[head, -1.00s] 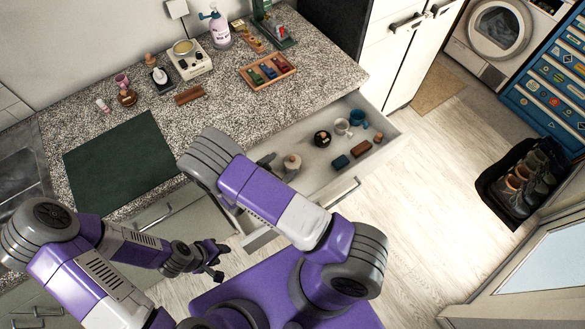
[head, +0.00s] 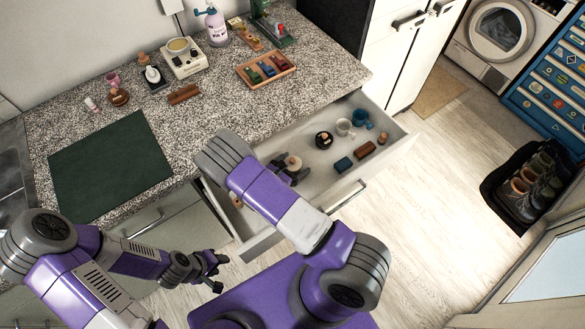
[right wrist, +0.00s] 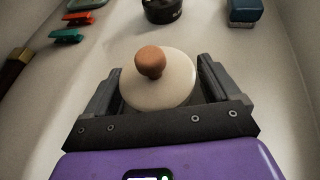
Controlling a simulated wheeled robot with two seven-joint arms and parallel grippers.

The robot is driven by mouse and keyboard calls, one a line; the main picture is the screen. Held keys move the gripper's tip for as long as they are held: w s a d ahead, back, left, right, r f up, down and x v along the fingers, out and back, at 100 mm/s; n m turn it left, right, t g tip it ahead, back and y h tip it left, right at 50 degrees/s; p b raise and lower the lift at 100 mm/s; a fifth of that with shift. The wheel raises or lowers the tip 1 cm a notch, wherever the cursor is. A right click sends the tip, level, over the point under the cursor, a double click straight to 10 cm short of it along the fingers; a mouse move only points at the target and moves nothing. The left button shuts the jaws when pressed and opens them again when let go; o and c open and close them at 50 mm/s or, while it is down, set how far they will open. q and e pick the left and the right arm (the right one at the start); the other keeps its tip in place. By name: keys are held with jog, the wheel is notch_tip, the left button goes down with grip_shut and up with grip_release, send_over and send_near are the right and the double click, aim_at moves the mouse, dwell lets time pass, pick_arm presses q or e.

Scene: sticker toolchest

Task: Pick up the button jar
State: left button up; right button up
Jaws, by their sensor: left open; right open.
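A round jar with a cream lid and a brown knob (right wrist: 160,80), seemingly the button jar, stands in the open drawer. It also shows in the head view (head: 293,161), partly covered by my right gripper (head: 290,171). In the right wrist view my right gripper (right wrist: 158,66) is open, with one finger on each side of the jar. I cannot tell whether the fingers touch it. The jar's lower body is hidden. My left gripper (head: 214,270) is open and empty, low in front of the cabinets.
The counter (head: 215,105) above carries a green mat (head: 110,165) and a wooden tray (head: 266,68).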

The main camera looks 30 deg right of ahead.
jog(key=c, duration=1.2)
jog(key=shift+r, duration=0.15)
